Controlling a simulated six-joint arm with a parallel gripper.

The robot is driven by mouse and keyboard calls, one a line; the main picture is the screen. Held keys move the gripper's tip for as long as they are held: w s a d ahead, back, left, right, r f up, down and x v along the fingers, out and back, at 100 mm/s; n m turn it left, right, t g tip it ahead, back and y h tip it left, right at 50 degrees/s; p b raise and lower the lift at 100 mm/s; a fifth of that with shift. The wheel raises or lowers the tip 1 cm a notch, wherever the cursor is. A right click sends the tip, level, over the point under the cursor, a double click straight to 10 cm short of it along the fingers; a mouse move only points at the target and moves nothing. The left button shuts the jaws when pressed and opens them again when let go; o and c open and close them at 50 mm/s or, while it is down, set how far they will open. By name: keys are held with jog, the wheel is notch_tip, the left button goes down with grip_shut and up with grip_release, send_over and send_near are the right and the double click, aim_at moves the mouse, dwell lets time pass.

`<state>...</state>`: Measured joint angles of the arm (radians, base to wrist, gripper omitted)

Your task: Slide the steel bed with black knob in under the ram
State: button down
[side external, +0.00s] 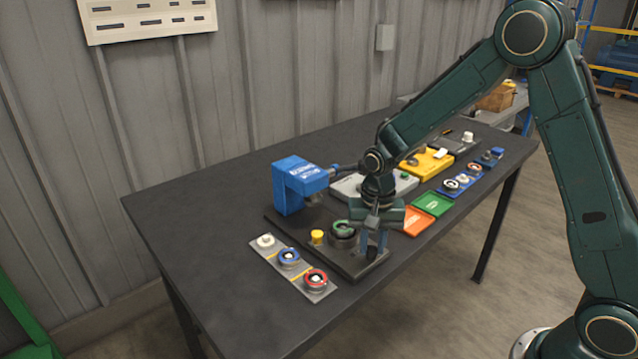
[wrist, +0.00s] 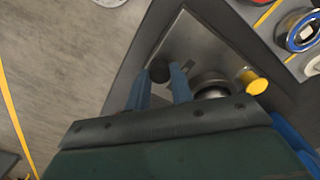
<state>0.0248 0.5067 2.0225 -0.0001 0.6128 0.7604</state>
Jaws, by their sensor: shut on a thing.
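The steel bed (wrist: 197,42) is a flat grey plate in the wrist view, with a black knob (wrist: 158,71) at its near edge. My gripper (wrist: 163,72) has its two blue fingers on either side of the knob and is shut on it. In the side external view my gripper (side external: 372,246) points down at the front right end of the dark press base, with the black knob (side external: 371,254) low between its fingers. A round part with a green top (side external: 343,228) sits just left of my gripper. The blue press (side external: 292,184) with its ram stands farther back, left of that part.
A yellow knob (side external: 316,237) stands beside the round part. A grey strip (side external: 270,253) with white, blue and red ringed parts lies at the front left. Orange (side external: 412,221) and green (side external: 432,204) trays lie to the right. The table's left end is clear.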

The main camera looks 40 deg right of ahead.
aim_at(337, 221)
jog(key=shift+w, duration=5.55)
jog(key=shift+r, duration=0.1)
jog(key=c, duration=1.2)
grip_release()
notch_tip(337, 221, up, 14)
jog(key=shift+s, duration=0.1)
